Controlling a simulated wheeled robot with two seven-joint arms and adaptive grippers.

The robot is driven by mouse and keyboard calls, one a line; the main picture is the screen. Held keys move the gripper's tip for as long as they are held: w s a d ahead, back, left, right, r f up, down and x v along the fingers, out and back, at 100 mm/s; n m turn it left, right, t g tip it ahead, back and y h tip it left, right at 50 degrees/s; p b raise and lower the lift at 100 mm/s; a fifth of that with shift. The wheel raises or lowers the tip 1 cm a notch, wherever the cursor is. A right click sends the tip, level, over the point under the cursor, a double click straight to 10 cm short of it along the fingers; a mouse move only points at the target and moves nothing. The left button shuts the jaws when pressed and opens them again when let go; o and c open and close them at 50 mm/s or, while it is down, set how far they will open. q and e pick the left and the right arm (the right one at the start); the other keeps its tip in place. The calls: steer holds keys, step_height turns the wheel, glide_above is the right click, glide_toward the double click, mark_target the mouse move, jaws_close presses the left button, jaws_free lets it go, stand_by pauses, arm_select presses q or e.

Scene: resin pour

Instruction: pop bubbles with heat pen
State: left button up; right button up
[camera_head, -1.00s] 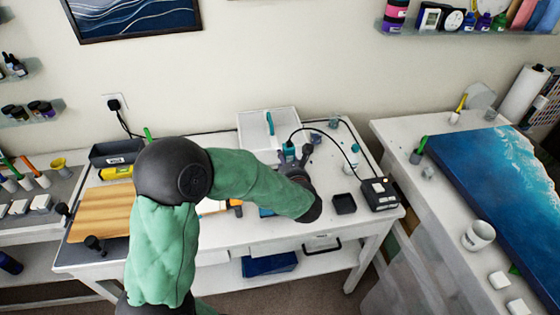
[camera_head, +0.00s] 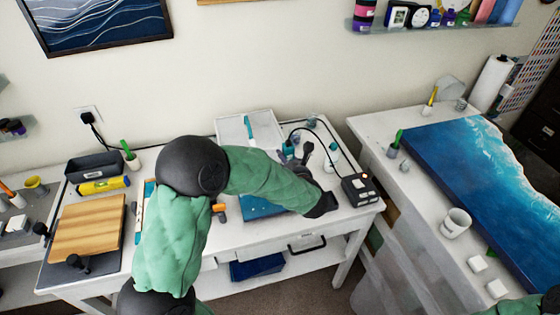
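My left arm reaches over the white bench from the lower left. Its gripper (camera_head: 311,155) is over the right part of the bench, dark fingers pointing away, partly hidden by its wrist; its grip is unclear. A teal tool (camera_head: 288,149), apparently the heat pen, shows just left of the fingers, with a black cord leading to a black control box (camera_head: 361,190) with a small orange light. I cannot tell whether it is held. A blue resin panel (camera_head: 258,208) lies under my forearm, mostly hidden.
A white tray (camera_head: 221,131) with a teal stick stands at the back. A white bottle (camera_head: 331,158) stands close to my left gripper. At left are a wooden board (camera_head: 88,226) and black bin (camera_head: 95,166). A second table holds a large blue-and-white panel (camera_head: 470,175) and white cup (camera_head: 456,223).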

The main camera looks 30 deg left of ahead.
arm_select(q)
steer(key=shift+w+d+r, duration=0.1)
steer(key=shift+w+d, duration=0.45)
steer(key=shift+d, duration=0.1)
steer(key=shift+s+a+b, duration=0.5)
steer(key=shift+s+a, duration=1.5)
steer(key=shift+s, duration=1.9)
steer(key=shift+s+a+b, duration=0.45)
steer(key=shift+s+a, duration=1.55)
steer(key=shift+s, duration=1.85)
step_height(320, 180, up, 8)
steer(key=p, duration=0.6)
